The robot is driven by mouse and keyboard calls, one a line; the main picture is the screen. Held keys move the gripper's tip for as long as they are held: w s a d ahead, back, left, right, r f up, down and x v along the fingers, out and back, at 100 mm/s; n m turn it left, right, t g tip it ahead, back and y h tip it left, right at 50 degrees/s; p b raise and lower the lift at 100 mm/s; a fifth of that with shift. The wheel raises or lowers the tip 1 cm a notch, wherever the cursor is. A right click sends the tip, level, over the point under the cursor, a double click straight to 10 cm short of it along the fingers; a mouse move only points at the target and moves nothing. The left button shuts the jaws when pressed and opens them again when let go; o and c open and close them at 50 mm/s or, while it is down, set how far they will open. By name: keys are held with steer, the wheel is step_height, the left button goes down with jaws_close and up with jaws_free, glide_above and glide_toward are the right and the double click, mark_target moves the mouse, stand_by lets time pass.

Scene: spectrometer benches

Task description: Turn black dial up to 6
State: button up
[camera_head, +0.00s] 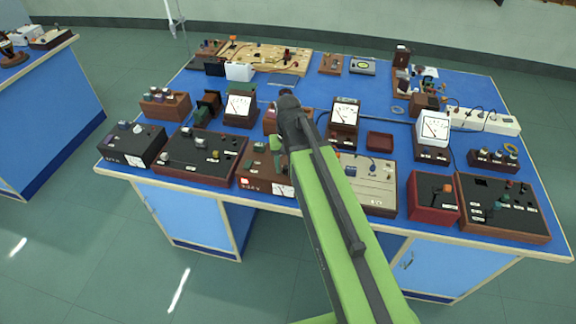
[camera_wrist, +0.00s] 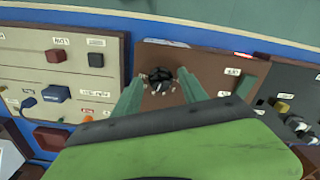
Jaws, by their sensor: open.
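The black dial (camera_wrist: 158,75) sits on a brown panel (camera_wrist: 206,61) in the wrist view, with small white marks around it that are too small to read. My gripper (camera_wrist: 159,80) is open, with one green finger on each side of the dial; I cannot tell whether either finger touches it. In the head view the brown box (camera_head: 256,186) stands at the front of the blue bench, partly covered by my arm. My gripper (camera_head: 277,145) is partly hidden there, and I cannot make out the dial.
A cream-faced box (camera_head: 369,178) stands right of the brown box, and a dark box (camera_head: 200,155) stands left. Meters, such as one white-faced meter (camera_head: 240,106), stand behind. A red box (camera_head: 433,198) is farther right. The bench (camera_head: 375,113) is crowded.

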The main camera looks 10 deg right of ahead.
step_height(320, 180, up, 17)
steer(key=p, duration=1.7)
steer(key=shift+r, duration=0.2)
steer(key=shift+f, duration=0.1)
steer(key=s+f+n+b, duration=0.1)
steer(key=s+f+b, duration=0.6)
steer(key=f+b, duration=0.4)
steer(key=shift+f, duration=0.3)
